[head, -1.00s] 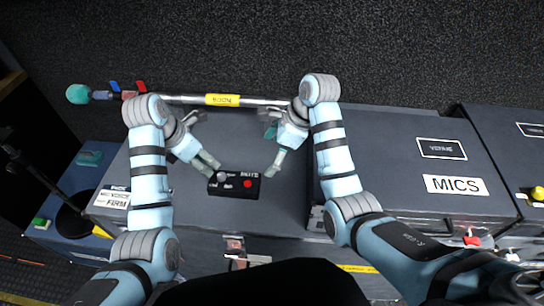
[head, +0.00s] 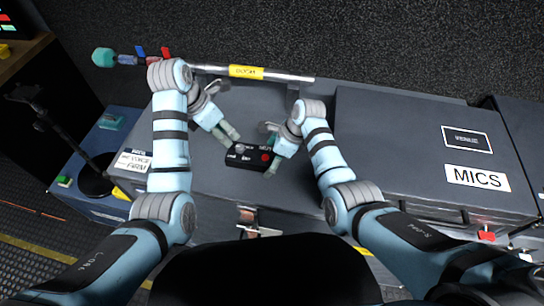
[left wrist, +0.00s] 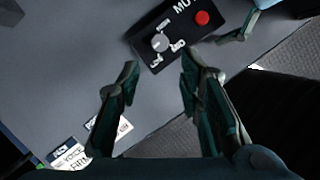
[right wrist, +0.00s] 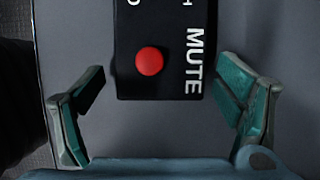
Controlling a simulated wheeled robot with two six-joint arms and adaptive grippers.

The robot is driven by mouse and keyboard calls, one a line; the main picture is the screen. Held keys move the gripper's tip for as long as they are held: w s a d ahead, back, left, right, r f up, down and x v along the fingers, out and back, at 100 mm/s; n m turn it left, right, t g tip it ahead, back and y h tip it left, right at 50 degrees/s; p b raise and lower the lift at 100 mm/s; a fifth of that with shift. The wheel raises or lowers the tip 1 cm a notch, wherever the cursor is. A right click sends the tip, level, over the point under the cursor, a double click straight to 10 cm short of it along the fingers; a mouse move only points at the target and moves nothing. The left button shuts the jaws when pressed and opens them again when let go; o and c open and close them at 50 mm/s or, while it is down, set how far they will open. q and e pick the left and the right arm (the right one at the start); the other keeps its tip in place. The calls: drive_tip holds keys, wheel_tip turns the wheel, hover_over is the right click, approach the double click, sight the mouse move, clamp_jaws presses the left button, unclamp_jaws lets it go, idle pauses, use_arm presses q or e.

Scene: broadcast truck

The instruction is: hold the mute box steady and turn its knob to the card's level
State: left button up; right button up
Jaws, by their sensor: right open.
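The black mute box (head: 240,161) lies on the grey case top. Its grey knob (left wrist: 160,42) has level words around it; I cannot read its setting. The red button (right wrist: 149,61) is at the box's other end, by the word MUTE. My left gripper (left wrist: 158,78) is open and empty, its fingers short of the knob end. My right gripper (right wrist: 160,90) is open, with one finger on each side of the red-button end and gaps to both box sides. A white card (head: 133,161) with VOICE and FIRM lies at the case's left end; it also shows in the left wrist view (left wrist: 70,157).
A boom pole (head: 290,76) with a yellow label lies along the far edge of the case. A case marked MICS (head: 400,120) stands to the right. A blue case (head: 105,140) is at the left. Bare case top surrounds the mute box.

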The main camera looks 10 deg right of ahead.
sight(239, 147)
use_arm(q)
drive_tip(key=shift+o, duration=0.2)
use_arm(e)
drive_tip(key=c, duration=1.5)
use_arm(q)
drive_tip(key=shift+o, duration=0.7)
drive_tip(key=shift+w+a+r, duration=0.15)
drive_tip(key=shift+a, duration=0.1)
use_arm(e)
drive_tip(key=shift+o, duration=0.2)
use_arm(q)
drive_tip(key=d+f+n, duration=0.1)
drive_tip(key=f+n, duration=0.2)
drive_tip(key=n, duration=0.8)
drive_tip(key=w+d+f+n, duration=0.1)
drive_tip(key=f+n, duration=0.2)
drive_tip(key=n, duration=0.9)
drive_tip(key=d+f+n, duration=0.1)
drive_tip(key=f+n, duration=0.2)
drive_tip(key=n, duration=0.8)
drive_tip(key=shift+w+f+h, duration=0.1)
drive_tip(key=shift+w+h, duration=0.2)
drive_tip(key=shift+h, duration=0.1)
